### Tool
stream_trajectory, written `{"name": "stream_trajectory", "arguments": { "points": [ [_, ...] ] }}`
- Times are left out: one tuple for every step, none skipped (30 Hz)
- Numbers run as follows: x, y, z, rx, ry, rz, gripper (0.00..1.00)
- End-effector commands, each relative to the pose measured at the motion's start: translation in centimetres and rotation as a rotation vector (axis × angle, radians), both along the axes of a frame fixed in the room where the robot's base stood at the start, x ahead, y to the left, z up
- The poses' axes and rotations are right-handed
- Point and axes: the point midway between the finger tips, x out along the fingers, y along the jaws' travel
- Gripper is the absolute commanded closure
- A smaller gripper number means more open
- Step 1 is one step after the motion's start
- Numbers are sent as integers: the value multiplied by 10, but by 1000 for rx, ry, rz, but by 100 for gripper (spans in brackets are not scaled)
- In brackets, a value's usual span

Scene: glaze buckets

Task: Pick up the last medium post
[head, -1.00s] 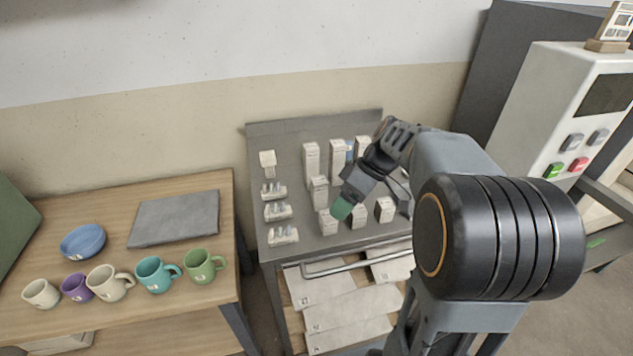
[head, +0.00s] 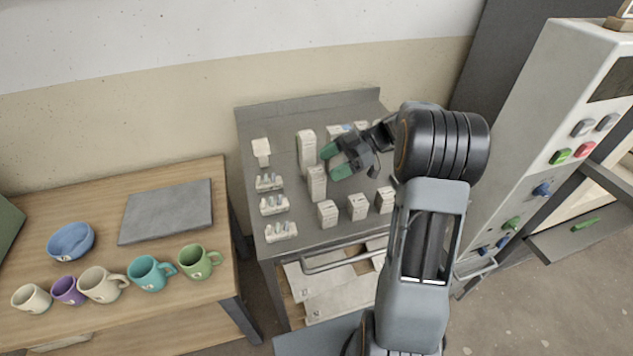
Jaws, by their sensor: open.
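The medium post (head: 317,184) is a pale grey upright block in the middle row on the grey metal table (head: 290,170). It stands between a taller post (head: 307,149) behind it and a short post (head: 327,213) in front. My gripper (head: 334,161) is open, with green fingertips pointing left, a little above and to the right of the medium post. I see nothing between its fingers. The gripper and arm hide part of the table to the right.
More short posts (head: 357,206) stand in the front row. Tall posts at the back are partly hidden by my gripper. Small pronged stands (head: 273,205) line the table's left side. A wooden table (head: 110,275) with mugs and a blue bowl (head: 71,241) is left. A control cabinet (head: 545,130) stands right.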

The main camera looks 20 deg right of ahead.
Motion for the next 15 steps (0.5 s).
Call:
{"name": "stream_trajectory", "arguments": {
  "points": [
    [0,5,-1,-1,0,1,28],
    [-1,7,-2,-1,1,1,28],
    [-1,9,-3,-1,1,1,28],
    [-1,10,-4,-1,1,1,28],
    [-1,11,-4,-1,1,0,28],
    [-1,12,-4,-2,1,0,28],
    [-1,14,-5,-2,1,0,28],
    [-1,16,-5,-1,2,-1,28],
    [-1,20,-6,0,3,0,28],
    [-1,24,-7,0,4,1,28],
    [-1,28,-8,-1,3,1,28],
    [-1,33,-10,0,4,3,28],
    [-2,37,-12,0,5,2,28],
    [-1,41,-13,-1,5,1,28],
    [-1,46,-16,0,4,2,28]
  ]
}}
